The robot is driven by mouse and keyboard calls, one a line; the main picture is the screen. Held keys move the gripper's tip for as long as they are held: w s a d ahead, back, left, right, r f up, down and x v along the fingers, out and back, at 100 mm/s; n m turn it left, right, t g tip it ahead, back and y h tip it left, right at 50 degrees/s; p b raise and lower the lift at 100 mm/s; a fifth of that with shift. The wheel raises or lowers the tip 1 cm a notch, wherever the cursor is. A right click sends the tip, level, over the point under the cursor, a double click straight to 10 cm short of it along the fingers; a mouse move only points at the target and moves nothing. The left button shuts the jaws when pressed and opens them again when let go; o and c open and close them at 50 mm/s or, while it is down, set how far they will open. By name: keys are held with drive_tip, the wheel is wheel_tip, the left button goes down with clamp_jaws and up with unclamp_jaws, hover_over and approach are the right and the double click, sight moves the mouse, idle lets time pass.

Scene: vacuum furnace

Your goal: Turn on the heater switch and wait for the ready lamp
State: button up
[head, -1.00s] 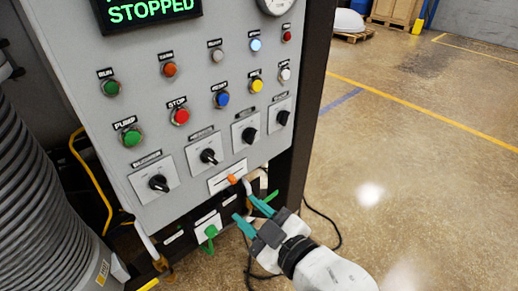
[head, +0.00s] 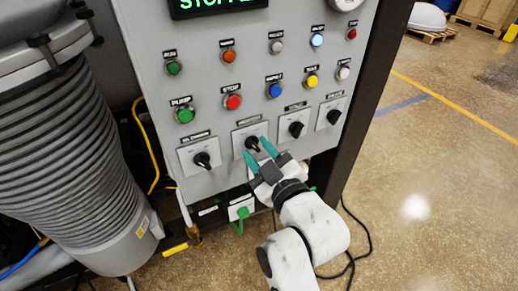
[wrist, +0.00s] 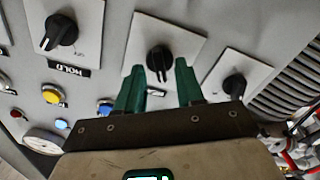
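The grey control panel (head: 215,120) has a row of black rotary switches on white plates. My gripper (head: 259,152) is at the second switch from the left (head: 252,143). In the wrist view my teal fingers (wrist: 160,88) are apart, one on each side of this knob (wrist: 160,59); I cannot tell whether they touch it. The neighbouring knobs show at left (wrist: 60,30) and right (wrist: 235,86). The switch labels are too small to read, so I cannot tell which is the heater switch. I cannot tell which indicator is the ready lamp; a pale blue one (head: 317,40) looks bright.
The display (head: 218,4) shows green text, cut off at the top. Coloured buttons, including red (head: 233,102) and green (head: 185,115), sit above the switches. A black cable (head: 350,240) lies on the open floor at right.

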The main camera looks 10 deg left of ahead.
drive_tip(key=shift+w+a, duration=0.15)
drive_tip(key=shift+w, duration=0.05)
clamp_jaws()
idle(0.3)
